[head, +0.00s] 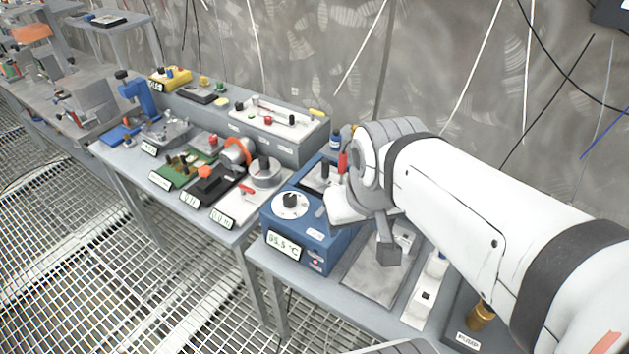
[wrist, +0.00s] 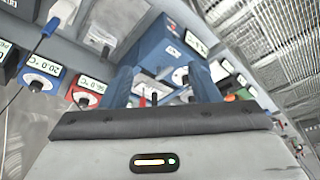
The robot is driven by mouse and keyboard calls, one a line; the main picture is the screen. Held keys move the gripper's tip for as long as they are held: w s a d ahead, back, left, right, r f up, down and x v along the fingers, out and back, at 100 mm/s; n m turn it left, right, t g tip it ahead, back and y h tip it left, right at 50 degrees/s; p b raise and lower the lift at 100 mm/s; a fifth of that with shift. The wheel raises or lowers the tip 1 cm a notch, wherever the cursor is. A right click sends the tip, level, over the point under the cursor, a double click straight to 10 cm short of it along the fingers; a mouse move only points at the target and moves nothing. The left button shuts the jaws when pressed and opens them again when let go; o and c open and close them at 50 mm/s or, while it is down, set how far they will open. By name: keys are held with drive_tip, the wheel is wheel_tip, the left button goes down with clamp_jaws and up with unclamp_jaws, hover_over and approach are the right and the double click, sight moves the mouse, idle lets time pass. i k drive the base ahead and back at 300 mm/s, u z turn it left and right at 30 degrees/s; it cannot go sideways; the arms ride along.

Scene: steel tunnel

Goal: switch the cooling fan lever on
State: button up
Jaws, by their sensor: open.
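My gripper (wrist: 163,82) is open in the wrist view, with its two grey-blue fingers apart and small panel parts showing between and beyond them. In the head view my gripper hangs beside a blue box, partly hidden by my arm. A red-tipped lever (head: 343,162) and a dark lever (head: 325,170) stand upright near it, by the back of the box. I cannot tell which of these, if either, is the cooling fan lever; no fan label is readable. No grip on anything shows.
The blue box (head: 310,240) has a dial (head: 291,203) and a temperature display (head: 284,246). A long grey panel (head: 285,145) and small devices crowd the left bench. A brass part (head: 481,316) stands at the right. Cables hang on the wall. The grating floor (head: 120,270) is clear.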

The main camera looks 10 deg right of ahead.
sight(318, 214)
drive_tip(key=z, duration=1.25)
drive_tip(key=k, duration=0.9)
drive_tip(key=u, duration=0.9)
drive_tip(key=i, duration=1)
